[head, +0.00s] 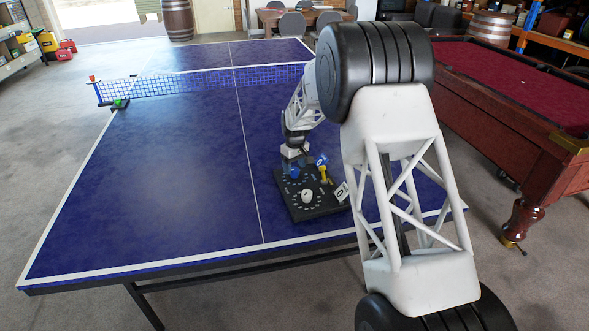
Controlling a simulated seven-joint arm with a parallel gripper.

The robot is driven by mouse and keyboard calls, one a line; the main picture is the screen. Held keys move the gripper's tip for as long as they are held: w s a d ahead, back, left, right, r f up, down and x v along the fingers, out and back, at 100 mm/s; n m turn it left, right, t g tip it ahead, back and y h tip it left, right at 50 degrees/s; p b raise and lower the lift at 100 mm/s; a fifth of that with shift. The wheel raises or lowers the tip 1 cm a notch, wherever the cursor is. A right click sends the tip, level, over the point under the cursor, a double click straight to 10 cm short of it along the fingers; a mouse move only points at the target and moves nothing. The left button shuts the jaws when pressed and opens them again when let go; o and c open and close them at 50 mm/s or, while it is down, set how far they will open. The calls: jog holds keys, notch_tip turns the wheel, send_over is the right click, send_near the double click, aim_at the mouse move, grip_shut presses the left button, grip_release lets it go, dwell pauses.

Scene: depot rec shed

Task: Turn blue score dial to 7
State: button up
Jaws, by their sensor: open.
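A black scoreboard panel (326,210) lies on the near part of the blue table-tennis table, with white marks in rings around its dials. A small blue dial (294,173) sits on its far left part. A white dial (306,196) sits nearer on the panel. My gripper (293,165) points down right at the blue dial, its jaws open; at this size I cannot tell whether the fingers touch the dial. The dial's pointer and the number it shows are too small to read, and my gripper partly covers its far side.
The net (200,84) crosses the table (180,180) farther back. A red pool table (515,90) stands to the right. The table's left half is clear.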

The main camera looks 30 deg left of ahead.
jog(key=shift+f, duration=0.75)
jog(key=c, duration=0.9)
jog(key=shift+m, duration=2.8)
jog(key=o, duration=0.9)
